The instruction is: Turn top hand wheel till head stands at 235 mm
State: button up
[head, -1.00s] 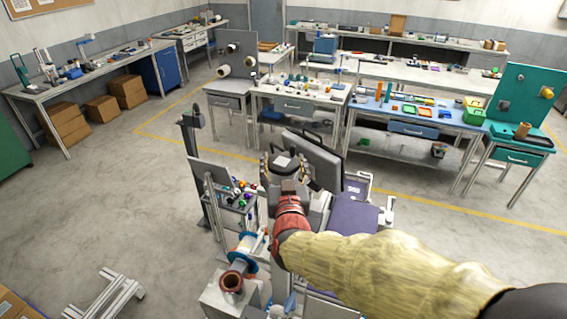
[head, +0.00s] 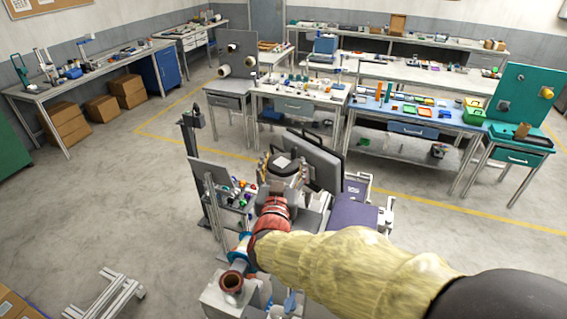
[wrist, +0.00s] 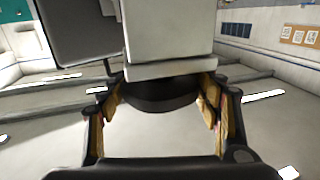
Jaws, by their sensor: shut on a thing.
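My gripper (head: 284,176) is at the machine in the middle of the head view, its fingers on either side of a dark part with a pale square top. In the wrist view my gripper (wrist: 160,100) has its two yellow-padded fingers against the sides of a dark round part, which looks like the top hand wheel (wrist: 160,96). A pale grey block (wrist: 168,40) stands directly beyond the wheel and hides part of it. The head's height scale and its reading cannot be made out in either view.
A dark flat panel (head: 318,158) stands right behind my gripper. A brown-topped spool (head: 231,282) and a small tray of coloured parts (head: 240,190) are to the left. Benches (head: 300,92) line the back. The floor at left (head: 110,205) is mostly clear.

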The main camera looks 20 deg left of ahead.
jog(key=m+h+p, duration=0.1)
jog(key=m+h, duration=0.1)
jog(key=h, duration=0.1)
jog(key=m+h, duration=0.2)
jog(key=h, duration=0.1)
jog(key=m+g+h+p, duration=0.1)
jog(key=m+h, duration=0.1)
jog(key=h, duration=0.1)
jog(key=shift+a+h+p, duration=0.15)
jog(key=shift+h+p, duration=0.15)
jog(key=shift+p, duration=0.05)
jog(key=m+g+h+p, duration=0.1)
jog(key=m+g+h, duration=0.2)
jog(key=m+h, duration=0.1)
jog(key=shift+h, duration=0.6)
jog(key=shift+m+g+h, duration=0.8)
jog(key=shift+g+h, duration=0.1)
jog(key=shift+r, duration=0.1)
jog(key=o, duration=1.1)
jog(key=shift+c, duration=0.2)
jog(key=shift+o, duration=0.7)
jog(key=v, duration=1.2)
